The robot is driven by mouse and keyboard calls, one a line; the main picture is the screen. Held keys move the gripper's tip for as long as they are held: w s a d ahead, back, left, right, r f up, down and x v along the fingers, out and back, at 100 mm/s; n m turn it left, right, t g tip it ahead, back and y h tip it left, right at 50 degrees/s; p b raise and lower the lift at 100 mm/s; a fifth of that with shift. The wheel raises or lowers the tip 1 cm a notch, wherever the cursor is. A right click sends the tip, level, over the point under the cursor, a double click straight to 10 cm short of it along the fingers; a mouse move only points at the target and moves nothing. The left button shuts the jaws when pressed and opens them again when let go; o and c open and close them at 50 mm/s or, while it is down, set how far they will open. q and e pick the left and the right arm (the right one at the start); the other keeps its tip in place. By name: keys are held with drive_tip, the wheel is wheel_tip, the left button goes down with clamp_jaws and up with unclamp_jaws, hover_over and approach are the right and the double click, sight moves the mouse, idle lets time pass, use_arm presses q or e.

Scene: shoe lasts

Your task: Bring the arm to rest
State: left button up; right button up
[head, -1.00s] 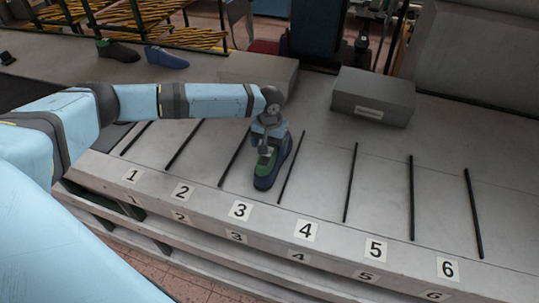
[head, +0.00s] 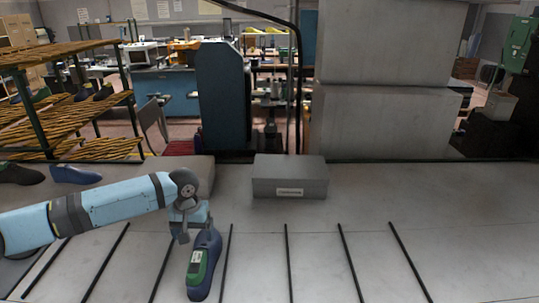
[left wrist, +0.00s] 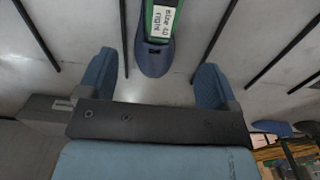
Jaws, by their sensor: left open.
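A blue shoe last (head: 213,244) with a green top and a white label stands on the grey bench (head: 320,237) between two black strips. In the left wrist view the last (left wrist: 153,62) shows its end, and its label reads "size 40 right". My left gripper (head: 188,222) is at the far end of the last in the head view. In the left wrist view my left gripper (left wrist: 157,82) is open, with one finger on each side and visible gaps to the last. The right gripper is not in view.
A grey box (head: 289,177) stands behind on the bench. A dark last (head: 20,173) and another blue last (head: 76,174) lie at back left, before a rack (head: 70,105). Large grey blocks (head: 385,110) stand behind the bench. The bench's right side is clear apart from black strips.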

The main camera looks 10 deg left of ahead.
use_arm(q)
drive_tip(key=s+d+f+m+t+h, duration=0.1)
drive_tip(key=s+d+f+m+h, duration=0.15)
drive_tip(key=s+d, duration=0.6)
drive_tip(key=s+d+f+m+t+h, duration=0.1)
drive_tip(key=s+d+f+m, duration=0.3)
drive_tip(key=s+d, duration=0.45)
drive_tip(key=s+a+n+t+y, duration=0.1)
drive_tip(key=s+a+y, duration=0.1)
drive_tip(key=s+a, duration=0.5)
drive_tip(key=s+a+n+t+y, duration=0.1)
drive_tip(key=s+a+n, duration=0.15)
drive_tip(key=s, duration=0.75)
drive_tip(key=w+d+f+m+t+h, duration=0.1)
drive_tip(key=w+d+f+t, duration=0.2)
drive_tip(key=f, duration=0.3)
drive_tip(key=w+d+f+m+t+h, duration=0.1)
drive_tip(key=w+d+f+t, duration=0.2)
drive_tip(key=f, duration=0.3)
drive_tip(key=shift+d+f+t+h, duration=0.15)
drive_tip(key=shift+f+t+h, duration=0.25)
drive_tip(key=shift+t, duration=0.1)
